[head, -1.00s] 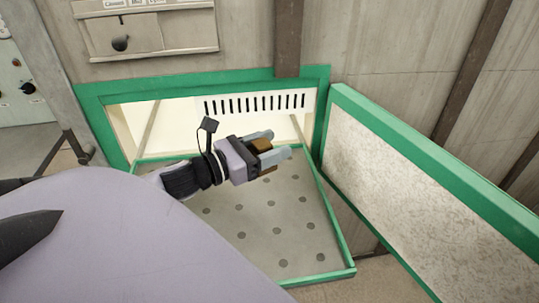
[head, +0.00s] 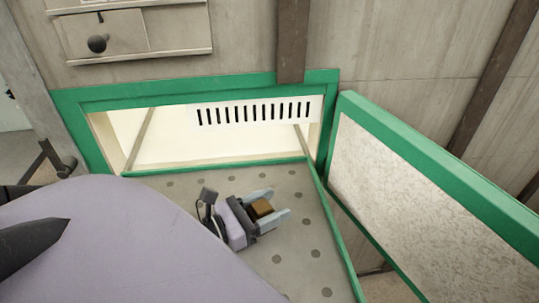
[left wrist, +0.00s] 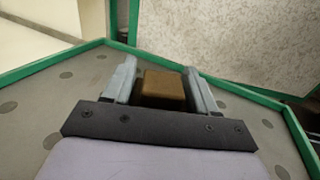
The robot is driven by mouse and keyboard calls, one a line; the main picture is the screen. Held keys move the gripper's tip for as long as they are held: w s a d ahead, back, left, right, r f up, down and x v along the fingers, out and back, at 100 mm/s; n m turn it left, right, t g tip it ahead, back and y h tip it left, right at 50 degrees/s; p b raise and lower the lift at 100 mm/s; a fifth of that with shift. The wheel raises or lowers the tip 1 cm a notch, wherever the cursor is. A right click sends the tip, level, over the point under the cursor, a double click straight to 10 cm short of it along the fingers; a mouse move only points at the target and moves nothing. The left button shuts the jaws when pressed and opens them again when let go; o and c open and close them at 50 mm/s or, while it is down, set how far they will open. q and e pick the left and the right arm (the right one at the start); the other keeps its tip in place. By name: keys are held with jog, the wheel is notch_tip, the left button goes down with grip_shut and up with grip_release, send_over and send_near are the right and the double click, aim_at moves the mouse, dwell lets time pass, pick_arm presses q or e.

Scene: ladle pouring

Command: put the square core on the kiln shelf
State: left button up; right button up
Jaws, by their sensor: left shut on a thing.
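The square core (head: 261,208) is a small brown block. My left gripper (head: 280,202) is shut on it, with a grey finger on each side. The core also shows between the fingers in the left wrist view (left wrist: 163,88). The kiln shelf (head: 288,182) is a grey plate with round dark spots and a green rim, in front of the kiln opening. The gripper and core are over the shelf's surface, inside its rim. I cannot tell whether the core touches the shelf. My arm hides the shelf's left part. My right gripper is not in view.
The kiln opening (head: 75,119) has a green frame, with a white slotted panel (head: 255,112) inside. The open green-edged door (head: 420,190) stands to the right of the shelf. Much of the shelf around the gripper is bare.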

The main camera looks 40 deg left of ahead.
pick_arm(q)
jog(key=shift+f, duration=0.2)
jog(key=shift+s, duration=0.1)
jog(key=o, duration=1.2)
jog(key=shift+f, duration=0.1)
jog(key=shift+r, duration=0.2)
jog(key=shift+s+f, duration=0.15)
jog(key=shift+s, duration=0.1)
jog(key=b+v, duration=0.1)
jog(key=v, duration=1)
jog(key=shift+s+a, duration=0.15)
jog(key=shift+s, duration=0.05)
